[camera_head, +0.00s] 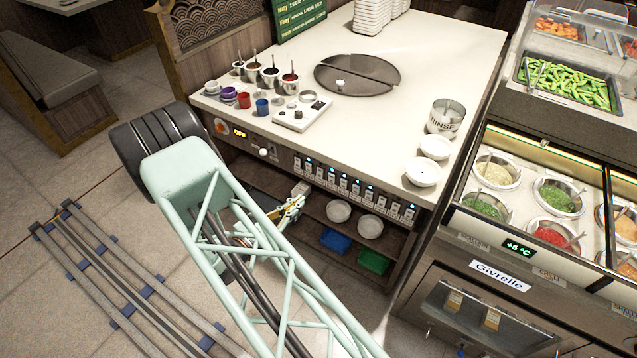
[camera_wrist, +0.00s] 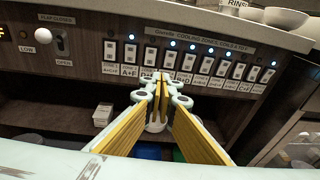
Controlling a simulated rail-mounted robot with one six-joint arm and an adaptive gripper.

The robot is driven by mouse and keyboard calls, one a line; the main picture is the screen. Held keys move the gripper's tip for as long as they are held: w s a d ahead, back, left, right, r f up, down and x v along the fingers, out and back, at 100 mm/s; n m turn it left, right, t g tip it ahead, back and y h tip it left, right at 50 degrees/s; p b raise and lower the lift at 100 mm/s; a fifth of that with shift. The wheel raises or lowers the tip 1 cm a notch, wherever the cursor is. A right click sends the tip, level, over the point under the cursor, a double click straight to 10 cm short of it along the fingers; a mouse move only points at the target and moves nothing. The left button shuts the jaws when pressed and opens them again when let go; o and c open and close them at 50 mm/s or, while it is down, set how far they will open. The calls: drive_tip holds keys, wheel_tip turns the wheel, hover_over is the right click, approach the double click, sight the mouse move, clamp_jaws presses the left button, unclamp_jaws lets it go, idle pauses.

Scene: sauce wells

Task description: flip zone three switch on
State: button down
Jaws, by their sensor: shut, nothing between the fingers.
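A row of white rocker switches runs along the dark cooling-zones panel (camera_wrist: 85,70) under the counter edge in the wrist view. The third switch from the left (camera_wrist: 151,54) shows no clear blue light above it, while several neighbours, such as the second (camera_wrist: 130,51) and fourth (camera_wrist: 169,58), have lit blue lamps. The panel also shows in the head view (camera_head: 408,222). My gripper (camera_wrist: 160,80) is shut and empty, its fingertips just below the third and fourth switches and their labels. It also shows in the head view (camera_head: 297,205) at the left part of the row. I cannot tell whether it touches the panel.
A flap knob (camera_wrist: 60,42) sits left of the switches. The counter (camera_head: 430,60) overhangs above, with bowls (camera_head: 422,172) near its right edge. The shelf below holds white bowls (camera_head: 370,227), a blue tray (camera_head: 335,241) and a green tray (camera_head: 373,262).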

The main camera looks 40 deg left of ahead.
sight(319, 177)
drive_tip(key=shift+s+a+f+t+y, duration=0.35)
drive_tip(key=shift+s+a+y, duration=0.2)
drive_tip(key=shift+a, duration=0.2)
drive_tip(key=shift+w, duration=0.2)
drive_tip(key=shift+w+a+f+b, duration=0.15)
drive_tip(key=shift+w+f+b, duration=0.2)
drive_tip(key=shift+w, duration=1.9)
drive_tip(key=shift+w+a+f+b, duration=0.2)
drive_tip(key=shift+w+b, duration=0.2)
drive_tip(key=shift+w, duration=1.9)
drive_tip(key=shift+w+a+f+b, duration=0.15)
drive_tip(key=shift+w+f+b, duration=0.2)
drive_tip(key=shift+w, duration=1.9)
drive_tip(key=shift+s+a, duration=0.1)
